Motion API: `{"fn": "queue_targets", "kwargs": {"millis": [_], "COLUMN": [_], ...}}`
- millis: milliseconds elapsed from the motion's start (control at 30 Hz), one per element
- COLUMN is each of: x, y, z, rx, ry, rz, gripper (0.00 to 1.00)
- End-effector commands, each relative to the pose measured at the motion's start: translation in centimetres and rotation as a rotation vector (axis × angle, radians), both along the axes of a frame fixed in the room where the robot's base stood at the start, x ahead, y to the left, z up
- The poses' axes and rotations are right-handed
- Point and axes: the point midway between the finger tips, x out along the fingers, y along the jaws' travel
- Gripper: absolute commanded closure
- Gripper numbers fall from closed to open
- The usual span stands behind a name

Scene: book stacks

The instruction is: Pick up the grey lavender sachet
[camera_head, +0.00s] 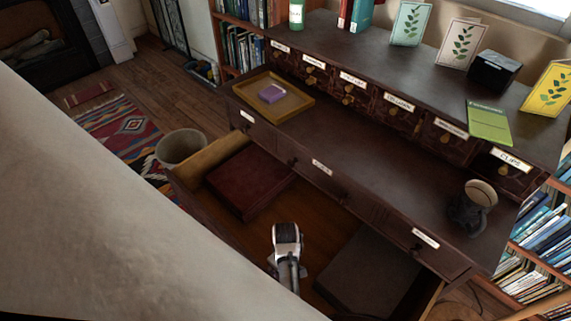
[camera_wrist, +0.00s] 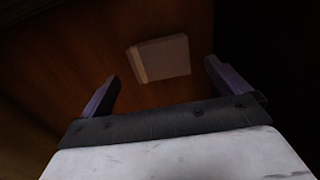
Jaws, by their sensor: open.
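A small greyish, block-like item (camera_wrist: 165,57), which looks like the grey sachet, lies on the drawer floor in the wrist view. It has a paler tan edge on its left side. In the head view I cannot make it out; my arm and gripper may hide it. My gripper (camera_wrist: 161,80) is open and empty, its two fingers apart with the item ahead of and between them. In the head view my gripper (camera_head: 287,268) points down into the open drawer (camera_head: 215,155) of the dark cabinet. How high it is above the item I cannot tell.
A dark red box or book (camera_head: 250,180) lies in the drawer to the left. A dark flat box (camera_head: 368,272) lies to the right. A purple item (camera_head: 271,93) sits in a tray (camera_head: 300,106) on the cabinet ledge.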

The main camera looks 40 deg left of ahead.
Motion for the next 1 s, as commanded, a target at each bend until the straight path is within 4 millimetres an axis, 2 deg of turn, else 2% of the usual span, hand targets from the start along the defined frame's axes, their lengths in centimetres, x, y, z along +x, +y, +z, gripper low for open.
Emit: {"fn": "queue_targets", "kwargs": {"millis": [100, 200, 500, 833, 1000], "x": [-0.1, -0.1, -0.1, -0.1, -0.1], "y": [-0.1, -0.1, 0.0, 0.0, 0.0], "z": [-2.0, -3.1, -3.6, -3.6, -3.6], "rx": [-0.003, -0.002, 0.001, 0.001, 0.001], "ry": [0.002, 0.001, 0.0, 0.0, 0.0], "rz": [-0.001, -0.001, -0.001, -0.001, -0.001], "gripper": [0.0, 0.0, 0.0, 0.43, 0.46]}}
